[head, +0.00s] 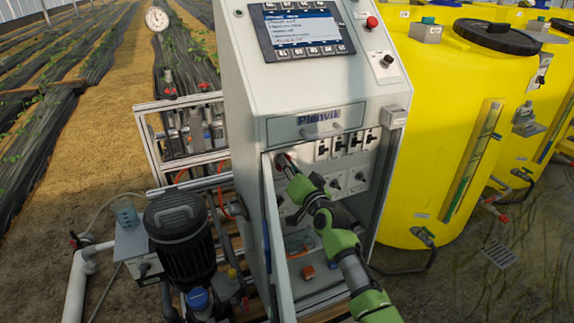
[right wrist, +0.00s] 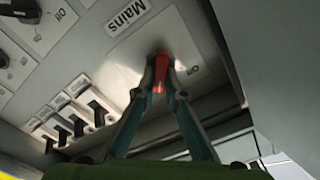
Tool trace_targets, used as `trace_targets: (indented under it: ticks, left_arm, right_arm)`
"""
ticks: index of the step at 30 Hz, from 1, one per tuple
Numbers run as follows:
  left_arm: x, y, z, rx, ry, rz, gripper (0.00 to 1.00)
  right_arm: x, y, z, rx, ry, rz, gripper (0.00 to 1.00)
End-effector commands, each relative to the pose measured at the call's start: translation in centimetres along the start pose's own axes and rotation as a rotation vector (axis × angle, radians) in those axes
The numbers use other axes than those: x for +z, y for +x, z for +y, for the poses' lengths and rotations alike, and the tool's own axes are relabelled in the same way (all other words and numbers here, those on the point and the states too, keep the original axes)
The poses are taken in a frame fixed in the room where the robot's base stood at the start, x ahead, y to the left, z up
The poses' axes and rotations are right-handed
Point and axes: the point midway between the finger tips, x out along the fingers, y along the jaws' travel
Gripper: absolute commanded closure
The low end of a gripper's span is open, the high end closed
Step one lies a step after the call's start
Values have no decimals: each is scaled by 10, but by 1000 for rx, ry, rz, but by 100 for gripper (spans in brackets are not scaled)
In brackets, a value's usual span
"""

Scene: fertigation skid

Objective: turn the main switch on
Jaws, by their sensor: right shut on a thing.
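The main switch (right wrist: 165,62) has a red handle on a metal plate under a label reading "Mains" in the right wrist view. My right gripper (right wrist: 163,85) is shut on the red handle, one finger on each side. In the head view my right gripper (head: 287,166) reaches through the open cabinet door to the upper left of the panel, and the switch is mostly hidden there. An "Off" mark shows beside the handle; the exact handle angle is hard to tell. My left gripper is not in view.
The cabinet door (head: 277,245) stands open left of my right arm. Black switches (head: 347,145) and knobs line the panel to the right. A black pump (head: 180,240) stands at the left, and yellow tanks (head: 440,130) stand at the right.

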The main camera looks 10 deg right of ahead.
Motion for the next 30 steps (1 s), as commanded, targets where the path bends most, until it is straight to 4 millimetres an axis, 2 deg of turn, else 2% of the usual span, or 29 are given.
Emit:
trace_targets:
  ticks: [10, 25, 26, 27, 30]
  left_arm:
    - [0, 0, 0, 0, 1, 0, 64]
    - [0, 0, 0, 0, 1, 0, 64]
    - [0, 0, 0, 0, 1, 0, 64]
    - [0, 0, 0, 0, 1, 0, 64]
    - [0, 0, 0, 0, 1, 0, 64]
  right_arm:
    - [2, 0, 2, 2, 122, -3, 100]
    - [2, 0, 2, 2, 139, -4, 100]
    - [2, 0, 2, 2, 139, -4, 84]
    - [2, 0, 2, 2, 138, -4, 74]
    - [2, 0, 2, 1, 137, -3, 72]
